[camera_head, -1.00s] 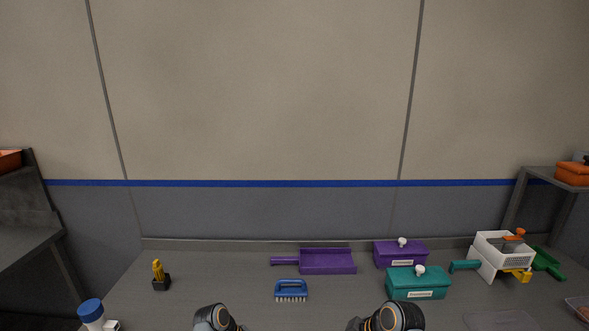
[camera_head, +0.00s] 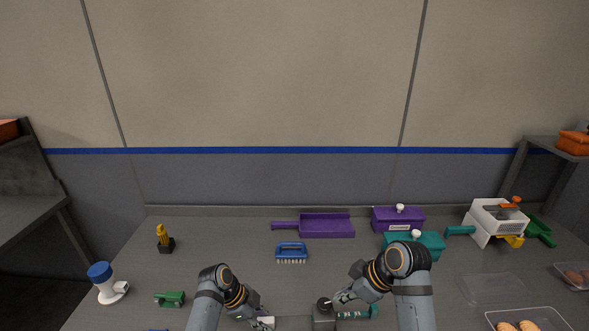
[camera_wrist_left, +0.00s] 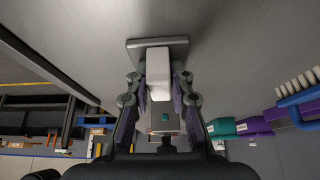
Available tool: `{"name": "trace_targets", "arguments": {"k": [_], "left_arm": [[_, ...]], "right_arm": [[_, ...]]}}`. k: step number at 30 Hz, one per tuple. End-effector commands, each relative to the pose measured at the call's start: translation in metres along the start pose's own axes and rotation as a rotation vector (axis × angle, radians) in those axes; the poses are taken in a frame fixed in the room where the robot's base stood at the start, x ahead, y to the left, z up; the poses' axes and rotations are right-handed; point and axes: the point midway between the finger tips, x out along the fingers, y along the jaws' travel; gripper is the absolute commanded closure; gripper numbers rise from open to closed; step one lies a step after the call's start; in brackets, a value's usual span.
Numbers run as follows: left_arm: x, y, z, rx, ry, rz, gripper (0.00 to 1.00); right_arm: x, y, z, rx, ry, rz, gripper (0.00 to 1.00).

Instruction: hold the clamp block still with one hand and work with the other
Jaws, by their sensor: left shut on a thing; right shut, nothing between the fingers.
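The clamp block (camera_head: 294,323) is grey and sits at the bottom edge of the head view, partly cut off. A dark round knob (camera_head: 324,304) stands at its right part. My left gripper (camera_head: 262,319) is at the block's left end. In the left wrist view its purple-padded fingers are shut on a pale bar (camera_wrist_left: 158,72) that runs to a grey plate (camera_wrist_left: 135,48); this looks like part of the clamp block. My right gripper (camera_head: 339,298) is shut and empty, close beside the knob; whether it touches cannot be told.
A teal-handled tool (camera_head: 356,314) lies right of the knob. A blue brush (camera_head: 291,252), purple dustpan (camera_head: 326,226) and lidded boxes stand behind. A green object (camera_head: 170,299) lies left. A clear tray (camera_head: 490,317) with biscuits is at front right. The middle bench is mostly clear.

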Motion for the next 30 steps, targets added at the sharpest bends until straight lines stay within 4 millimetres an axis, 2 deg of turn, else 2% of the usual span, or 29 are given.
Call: {"name": "trace_targets", "arguments": {"k": [1,4,5,10,30], "left_arm": [[0.0079,0.0067,0.0078,-0.008,-0.011,0.018,1.00],[0.0079,0.0068,0.0079,-0.009,-0.011,0.018,1.00],[0.0079,0.0068,0.0079,-0.009,-0.011,0.018,0.75],[0.0079,0.0068,0.0079,-0.010,-0.011,0.018,0.52],[0.0023,0.0046,0.0062,-0.008,-0.010,0.012,0.52]], "right_arm": [[0.0016,-0.0001,0.0009,0.000,0.000,0.000,1.00],[0.0017,0.0000,0.0009,0.000,0.000,0.000,1.00],[0.0017,0.0000,0.0009,0.000,0.000,0.000,1.00],[0.0017,0.0000,0.0010,0.000,0.000,0.000,1.00],[0.0008,0.0000,0.0006,0.000,0.000,0.000,1.00]]}}
